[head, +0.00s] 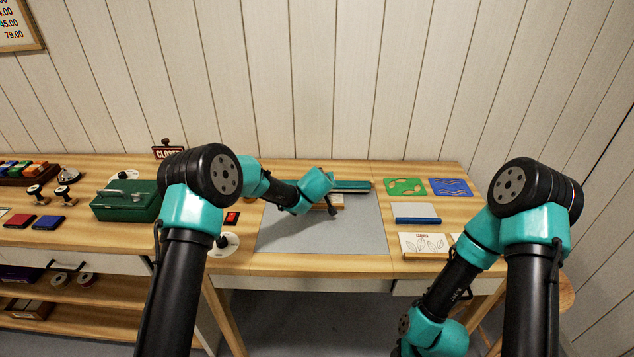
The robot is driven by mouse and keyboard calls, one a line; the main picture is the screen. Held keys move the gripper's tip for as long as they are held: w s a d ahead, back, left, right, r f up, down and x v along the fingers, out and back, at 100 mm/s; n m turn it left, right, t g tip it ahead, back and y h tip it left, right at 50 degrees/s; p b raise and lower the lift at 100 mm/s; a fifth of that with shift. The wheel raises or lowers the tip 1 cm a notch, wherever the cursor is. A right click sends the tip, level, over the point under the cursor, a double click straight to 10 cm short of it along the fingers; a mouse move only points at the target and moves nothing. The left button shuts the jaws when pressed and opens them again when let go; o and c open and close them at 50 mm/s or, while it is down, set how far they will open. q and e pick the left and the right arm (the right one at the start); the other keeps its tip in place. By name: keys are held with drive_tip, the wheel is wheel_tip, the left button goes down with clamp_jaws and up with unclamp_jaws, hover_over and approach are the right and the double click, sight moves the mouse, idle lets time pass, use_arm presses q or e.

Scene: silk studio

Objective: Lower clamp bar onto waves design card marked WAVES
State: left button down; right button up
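A blue card with wavy lines (451,187) lies flat at the back right of the table; no lettering is readable on it. A teal bar (352,185) lies along the back edge of the grey mat (330,238); it may be the clamp bar. My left gripper (332,212) is over the mat, just in front of the bar, beside a small pale wooden piece (334,200). Its fingers are too small and dark to tell whether they are open. My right arm bends down past the table's front right, and its gripper is out of view.
A green card (405,187) lies left of the blue one. A blue-and-white block (415,213) and a leaf-drawing card (424,243) are in front of them. A green cash box (126,201) stands at left. The mat's front is clear.

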use_arm(q)
drive_tip(key=shift+s+d+f, duration=0.1)
drive_tip(key=shift+s+d, duration=0.05)
drive_tip(key=shift+d, duration=0.2)
drive_tip(key=c, duration=1)
unclamp_jaws()
drive_tip(key=shift+d, duration=0.1)
drive_tip(key=shift+c, duration=0.2)
drive_tip(key=shift+o, duration=0.5)
drive_tip(key=shift+a, duration=0.25)
drive_tip(key=shift+r, duration=0.2)
drive_tip(key=v, duration=1.7)
drive_tip(key=shift+s, duration=0.1)
